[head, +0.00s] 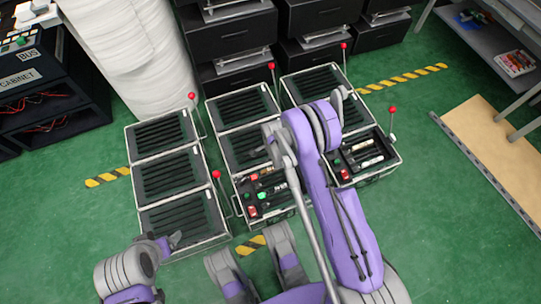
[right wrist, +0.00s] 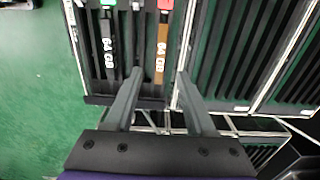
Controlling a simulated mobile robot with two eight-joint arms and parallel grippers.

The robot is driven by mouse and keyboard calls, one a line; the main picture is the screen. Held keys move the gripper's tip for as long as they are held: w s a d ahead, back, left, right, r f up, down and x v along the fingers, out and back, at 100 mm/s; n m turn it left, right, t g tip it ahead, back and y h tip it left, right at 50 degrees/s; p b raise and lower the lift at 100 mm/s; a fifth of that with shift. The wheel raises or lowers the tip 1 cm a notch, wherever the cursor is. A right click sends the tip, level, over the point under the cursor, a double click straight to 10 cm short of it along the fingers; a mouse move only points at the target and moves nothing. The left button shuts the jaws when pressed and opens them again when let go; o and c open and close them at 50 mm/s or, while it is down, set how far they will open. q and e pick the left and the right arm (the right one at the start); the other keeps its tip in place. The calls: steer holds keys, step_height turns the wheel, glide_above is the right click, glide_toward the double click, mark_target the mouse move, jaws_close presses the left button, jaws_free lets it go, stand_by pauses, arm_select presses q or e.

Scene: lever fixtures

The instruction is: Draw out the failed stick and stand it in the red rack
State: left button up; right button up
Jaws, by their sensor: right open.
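In the right wrist view, a black stick with a green end (right wrist: 107,45) and a brown stick with a red end (right wrist: 162,45) lie in neighbouring slots. Both are marked 64 GB. My right gripper (right wrist: 158,75) is open and empty, its fingertips just short of the brown stick's near end. In the head view sticks sit in the middle front rack (head: 240,190) and the right front rack (head: 398,158), each with a red block and a green piece. I cannot tell which stick is failed or which rack is red. My left gripper (head: 172,241) is by the left front rack.
Empty slotted racks (head: 160,135) fill the left column and the rear of the others. Upright levers with red knobs (head: 192,96) stand beside several racks. Black drawers (head: 235,35) are behind, a cabinet (head: 35,85) at left, a tan board (head: 490,150) at right. Green floor is clear between.

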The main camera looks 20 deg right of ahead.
mark_target(273, 170)
step_height(273, 170, down, 8)
steer(key=shift+b, duration=0.9)
jaws_close()
stand_by(1.3)
